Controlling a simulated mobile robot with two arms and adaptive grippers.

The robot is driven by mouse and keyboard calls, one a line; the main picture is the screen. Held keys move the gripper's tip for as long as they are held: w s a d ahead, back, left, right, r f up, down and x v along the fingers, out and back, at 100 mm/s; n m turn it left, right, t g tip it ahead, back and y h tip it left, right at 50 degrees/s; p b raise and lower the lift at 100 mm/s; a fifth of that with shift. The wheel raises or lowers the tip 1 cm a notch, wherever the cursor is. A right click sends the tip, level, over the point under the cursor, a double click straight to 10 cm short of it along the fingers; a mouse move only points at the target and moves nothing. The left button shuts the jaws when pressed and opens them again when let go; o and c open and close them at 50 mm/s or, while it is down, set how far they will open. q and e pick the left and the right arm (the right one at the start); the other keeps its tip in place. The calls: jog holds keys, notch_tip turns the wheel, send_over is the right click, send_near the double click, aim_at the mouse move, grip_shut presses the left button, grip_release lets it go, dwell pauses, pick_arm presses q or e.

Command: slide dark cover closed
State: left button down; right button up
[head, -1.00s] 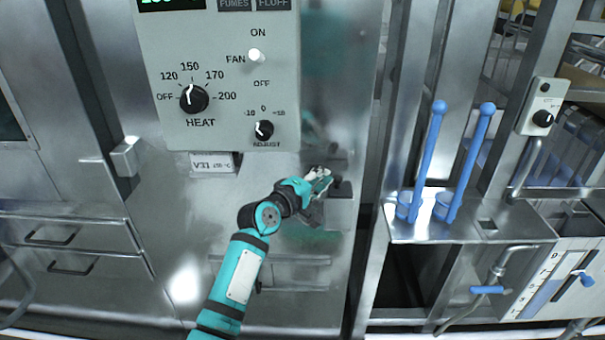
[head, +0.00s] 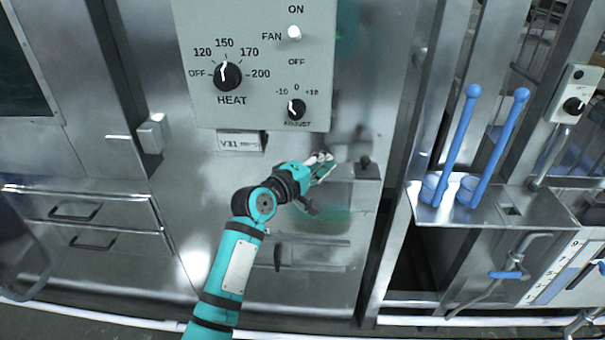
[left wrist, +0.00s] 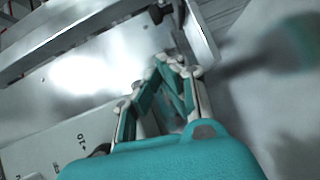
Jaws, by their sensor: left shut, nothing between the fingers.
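My left gripper (head: 324,164) is in front of the steel panel, just below the control box. Its fingers are shut and empty, and their closed tips also show in the left wrist view (left wrist: 178,66). A small dark knob or block (head: 366,163) sits on a steel ledge (head: 369,173) just right of the gripper, apart from it. In the left wrist view a dark piece (left wrist: 157,12) shows beyond the fingertips, beside a metal bar. I cannot clearly make out the dark cover or how far it is shut. My right gripper is not in view.
The grey control box (head: 262,70) with its heat knob (head: 227,75) is above my left arm. A small label plate (head: 240,143) is under it. Two blue-handled levers (head: 460,140) stand on a steel shelf at the right. Drawers (head: 85,220) are at the left.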

pick_arm(q)
jog(key=b+v, duration=0.1)
jog(key=v, duration=0.5)
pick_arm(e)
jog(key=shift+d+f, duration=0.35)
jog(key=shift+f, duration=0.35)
pick_arm(q)
jog(key=shift+s+f, duration=0.1)
jog(key=shift+f, duration=0.05)
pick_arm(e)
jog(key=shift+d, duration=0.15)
